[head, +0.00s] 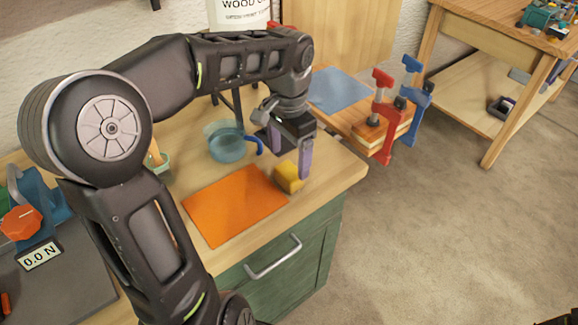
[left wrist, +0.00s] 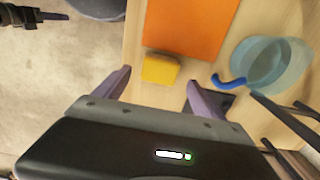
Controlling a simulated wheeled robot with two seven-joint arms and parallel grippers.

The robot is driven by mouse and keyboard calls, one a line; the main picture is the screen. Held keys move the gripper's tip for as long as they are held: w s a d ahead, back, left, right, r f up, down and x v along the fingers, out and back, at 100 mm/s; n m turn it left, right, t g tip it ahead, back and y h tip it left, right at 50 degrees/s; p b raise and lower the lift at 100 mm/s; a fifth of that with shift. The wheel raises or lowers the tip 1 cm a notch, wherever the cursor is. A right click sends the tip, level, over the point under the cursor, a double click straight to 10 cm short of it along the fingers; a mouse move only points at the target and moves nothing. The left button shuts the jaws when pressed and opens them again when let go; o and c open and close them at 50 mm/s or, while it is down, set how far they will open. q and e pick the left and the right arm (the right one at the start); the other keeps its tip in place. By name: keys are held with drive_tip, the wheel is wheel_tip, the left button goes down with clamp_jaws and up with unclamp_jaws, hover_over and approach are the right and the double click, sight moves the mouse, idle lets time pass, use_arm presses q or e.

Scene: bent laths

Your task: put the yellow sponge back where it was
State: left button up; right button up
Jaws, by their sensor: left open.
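The yellow sponge (head: 289,178) lies on the wooden bench top, at the right edge of an orange mat (head: 232,205). My left gripper (head: 290,158) is above it, with its purple fingers spread apart and nothing between them that I can see held. In the left wrist view, the sponge (left wrist: 160,69) sits ahead of the open fingers, against the edge of the orange mat (left wrist: 190,25). My right gripper does not show clearly in the head view.
A translucent blue bowl (head: 226,143) and a blue hooked piece (head: 255,145) stand behind the mat. A blue mat (head: 338,90) and red clamp (head: 381,120) and blue clamp (head: 414,95) are at the back right. The drawer front (head: 275,260) is below.

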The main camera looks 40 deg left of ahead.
sight(289, 171)
use_arm(q)
wheel_tip(289, 171, up, 7)
drive_tip(key=shift+f, duration=0.15)
idle(0.9)
